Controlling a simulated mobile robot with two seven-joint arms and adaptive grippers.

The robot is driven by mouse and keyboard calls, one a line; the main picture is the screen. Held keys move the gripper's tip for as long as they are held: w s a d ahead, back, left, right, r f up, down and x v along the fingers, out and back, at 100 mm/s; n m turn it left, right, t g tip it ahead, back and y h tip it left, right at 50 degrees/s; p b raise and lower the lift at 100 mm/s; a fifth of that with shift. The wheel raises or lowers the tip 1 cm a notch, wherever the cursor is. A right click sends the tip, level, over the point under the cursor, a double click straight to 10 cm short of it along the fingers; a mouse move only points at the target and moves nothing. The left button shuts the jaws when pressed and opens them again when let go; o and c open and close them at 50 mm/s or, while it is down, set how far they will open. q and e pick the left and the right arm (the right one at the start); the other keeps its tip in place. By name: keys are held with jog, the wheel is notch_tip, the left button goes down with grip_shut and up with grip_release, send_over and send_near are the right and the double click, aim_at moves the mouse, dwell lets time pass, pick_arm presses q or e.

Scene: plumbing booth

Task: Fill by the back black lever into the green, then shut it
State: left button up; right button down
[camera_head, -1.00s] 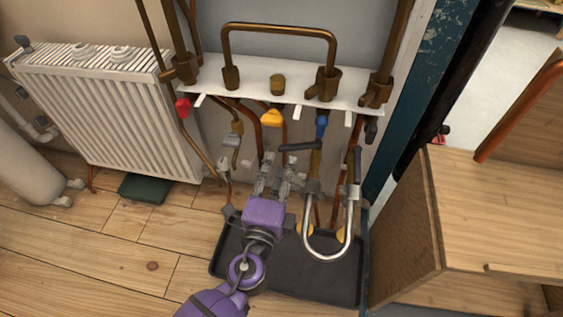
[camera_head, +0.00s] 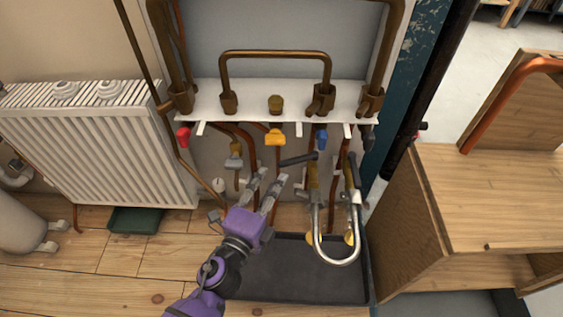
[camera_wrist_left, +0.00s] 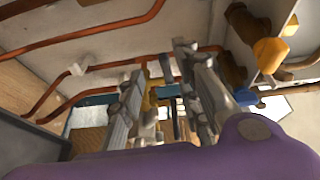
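A silver U-shaped hose (camera_head: 335,258) hangs below the white shelf between two valves. The left valve has a black lever (camera_head: 298,159) lying roughly level and pointing left. The right valve has a black lever (camera_head: 354,170) standing nearly upright along its pipe. My left gripper (camera_head: 268,176) is open and empty, left of and a little below the level lever, apart from it. Its fingers also show in the left wrist view (camera_wrist_left: 162,70), with parts of valves seen between them. A small white gauge (camera_head: 218,185) hangs at left; its dial is too small to read. My right gripper is out of view.
A white shelf (camera_head: 230,113) carries brass pipework, with red (camera_head: 183,135), yellow (camera_head: 275,137) and blue (camera_head: 321,138) handles below. A black tray (camera_head: 290,280) lies underneath. A radiator (camera_head: 100,145) with a green box (camera_head: 135,220) stands left; a wooden cabinet (camera_head: 410,240) stands right.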

aim_at(287, 165)
pick_arm(q)
jog(key=shift+m+h, duration=0.5)
jog(key=x, duration=0.2)
jog(key=b+x, duration=0.1)
jog(key=x, duration=0.2)
jog(key=d+x, duration=0.1)
jog(key=x, duration=0.2)
jog(key=shift+s+r, duration=0.1)
jog(key=shift+s, duration=0.2)
grip_shut()
